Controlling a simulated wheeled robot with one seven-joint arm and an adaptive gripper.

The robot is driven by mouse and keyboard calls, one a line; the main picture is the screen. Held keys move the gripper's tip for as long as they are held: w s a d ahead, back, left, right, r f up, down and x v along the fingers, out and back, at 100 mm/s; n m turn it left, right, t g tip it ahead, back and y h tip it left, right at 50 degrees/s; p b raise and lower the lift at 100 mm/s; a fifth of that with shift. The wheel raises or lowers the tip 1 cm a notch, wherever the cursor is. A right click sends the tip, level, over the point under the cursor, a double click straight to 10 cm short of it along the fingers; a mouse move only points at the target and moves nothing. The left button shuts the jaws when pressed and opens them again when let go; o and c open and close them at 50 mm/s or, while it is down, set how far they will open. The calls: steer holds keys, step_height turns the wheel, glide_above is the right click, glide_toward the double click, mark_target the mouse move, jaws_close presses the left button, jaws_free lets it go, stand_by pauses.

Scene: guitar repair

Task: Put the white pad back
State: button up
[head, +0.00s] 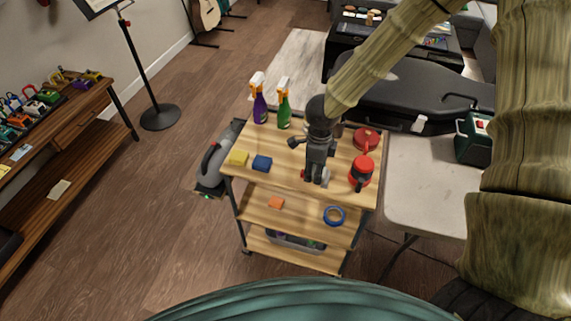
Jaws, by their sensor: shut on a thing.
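My gripper (316,182) points down over the top shelf of the wooden cart (285,158), near its front edge right of centre. It is shut on a small whitish thing, which looks like the white pad (326,176); the fingers hide most of it. A bit of red shows beside the fingers. I cannot tell whether the pad touches the shelf.
Purple (260,108) and green (284,115) spray bottles stand at the back left. A red-and-black container (361,174) and a red round tin (367,139) stand close right of my gripper. An orange block (276,203) and blue tape roll (334,216) lie on the middle shelf.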

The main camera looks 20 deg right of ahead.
steer(key=p, duration=0.2)
glide_above(286, 172)
steer(key=shift+d+f, duration=0.1)
steer(key=shift+f, duration=0.35)
steer(key=shift+f+p, duration=0.85)
steer(key=shift+f, duration=0.95)
steer(key=o, duration=1)
steer(key=shift+f, duration=0.1)
step_height(286, 172, up, 12)
steer(key=b, duration=0.2)
steer(key=shift+b, duration=0.35)
